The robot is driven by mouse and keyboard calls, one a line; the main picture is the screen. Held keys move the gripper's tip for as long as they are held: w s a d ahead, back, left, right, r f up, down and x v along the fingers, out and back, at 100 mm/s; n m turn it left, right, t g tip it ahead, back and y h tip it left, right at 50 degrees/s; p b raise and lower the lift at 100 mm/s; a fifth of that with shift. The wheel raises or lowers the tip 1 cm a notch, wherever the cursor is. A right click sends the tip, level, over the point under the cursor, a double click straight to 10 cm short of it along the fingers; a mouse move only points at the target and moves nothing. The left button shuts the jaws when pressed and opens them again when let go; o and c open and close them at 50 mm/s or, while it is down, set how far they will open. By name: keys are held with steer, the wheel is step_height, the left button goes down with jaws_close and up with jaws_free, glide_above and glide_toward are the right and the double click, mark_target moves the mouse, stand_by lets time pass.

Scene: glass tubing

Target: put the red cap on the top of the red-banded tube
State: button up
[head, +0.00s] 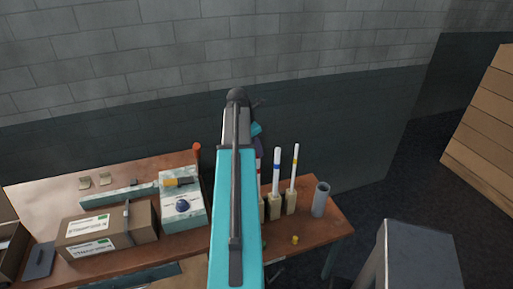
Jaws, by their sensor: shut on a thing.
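The red-banded tube (258,165) stands upright behind my arm in the head view. Only a narrow strip of it shows, with its red band, and its lower part is hidden. My gripper (259,147) shows as a small dark purple piece just above that strip, at the right edge of my arm. Its fingertips are hidden. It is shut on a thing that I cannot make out. I see no loose red cap on the table. I cannot tell whether the gripper touches the tube.
A blue-banded tube (276,172) and a yellow-banded tube (295,166) stand in holders to the right. A grey cylinder (320,199) stands near the right table end. A small yellow cap (295,239) lies in front. A pale instrument box (182,212) and a cardboard box (107,233) are left.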

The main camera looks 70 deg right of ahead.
steer(key=shift+f, duration=0.35)
stand_by(0.6)
steer(key=o, duration=1.6)
steer(key=shift+o, duration=0.2)
steer(key=shift+r, duration=0.1)
steer(key=shift+r, duration=3.9)
